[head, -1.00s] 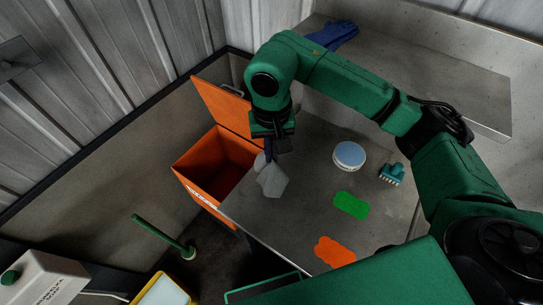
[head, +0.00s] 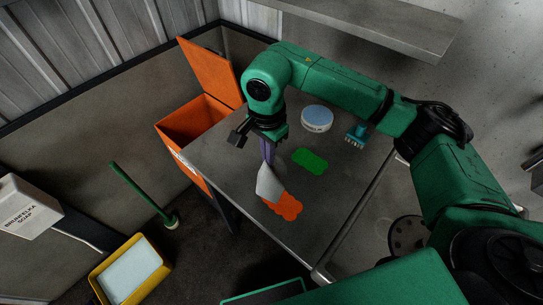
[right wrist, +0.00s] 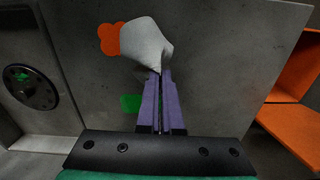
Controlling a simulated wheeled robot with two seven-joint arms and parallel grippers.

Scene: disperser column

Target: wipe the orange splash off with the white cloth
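The orange splash (head: 287,207) is a flat blotch on the grey table near its front edge. It also shows in the right wrist view (right wrist: 108,38), partly covered by the cloth. In the right wrist view the purple fingers of my right gripper (right wrist: 160,78) are closed together on the bunched cloth (right wrist: 146,44). I cannot tell whether the cloth touches the table. My left gripper does not show.
A green splash (head: 310,160), a round white tub with a blue top (head: 317,118) and a teal brush (head: 356,135) are on the table (head: 225,150). An open orange bin (head: 190,125) stands at its left. A yellow tub (head: 130,272) and a green-handled tool (head: 140,192) are on the floor.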

